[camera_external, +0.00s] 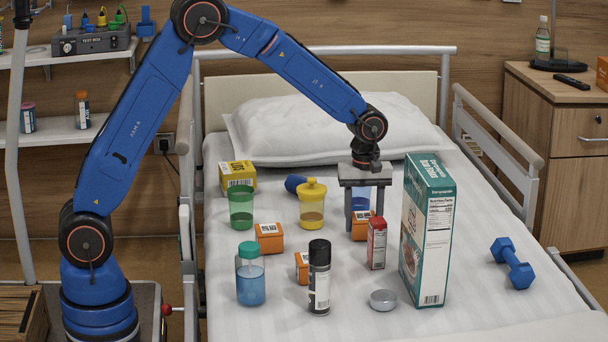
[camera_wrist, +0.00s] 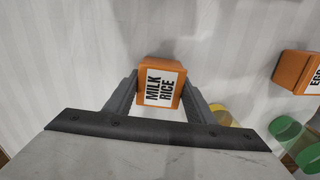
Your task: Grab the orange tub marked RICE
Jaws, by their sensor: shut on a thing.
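In the external view my gripper (camera_external: 364,208) points straight down over the bed, and the same orange tub (camera_external: 360,228) shows low between the fingers. I cannot tell whether it still rests on the sheet. Another orange tub (camera_wrist: 298,72), with a partly cut-off label starting EGG, lies to the right in the wrist view.
More orange tubs stand at left (camera_external: 270,238) and front (camera_external: 302,268). A red carton (camera_external: 376,243) and a tall teal box (camera_external: 427,230) stand close right of my gripper. A yellow cup (camera_external: 312,204) stands left, a black spray can (camera_external: 319,278) in front. The bed's right side is clearer.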

